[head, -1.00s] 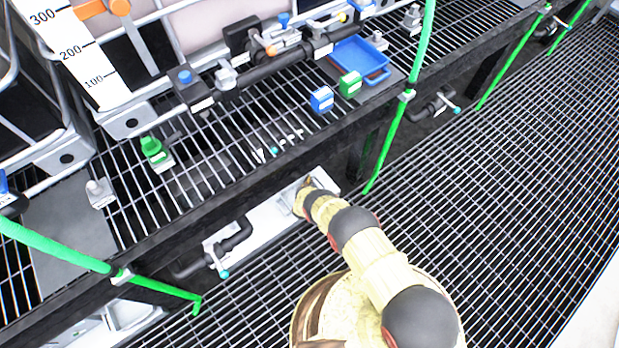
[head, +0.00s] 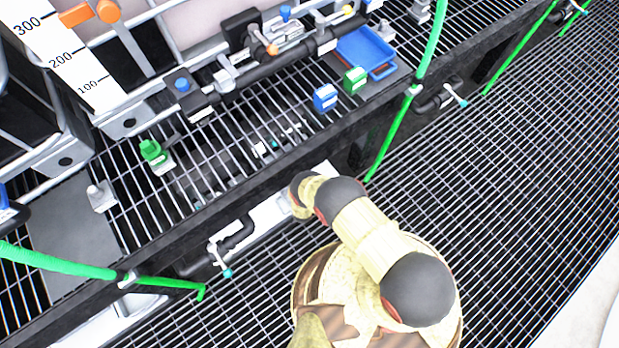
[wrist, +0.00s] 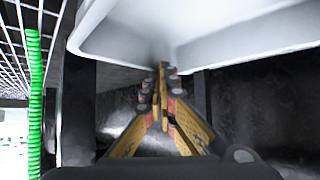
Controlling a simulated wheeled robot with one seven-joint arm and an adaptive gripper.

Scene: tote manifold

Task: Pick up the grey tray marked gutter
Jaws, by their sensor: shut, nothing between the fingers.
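A long pale grey tray (head: 268,217) lies low beside the dark shelf edge in the head view, partly covered by my arm. No readable gutter marking shows on it. In the wrist view a pale grey tray with a raised rim (wrist: 245,35) fills the top, close above my fingers. My gripper (wrist: 162,72) is shut and empty, its fingertips together by the tray's lower edge. I cannot tell whether they touch it. In the head view my gripper is hidden behind my arm's wrist.
A black pipe with a teal-tipped valve (head: 226,270) stands in front of the tray. Green hoses (head: 390,135) run down at the right and cross at the left. A blue tray (head: 362,52) sits on the grated shelf above. Open floor grating lies to the right.

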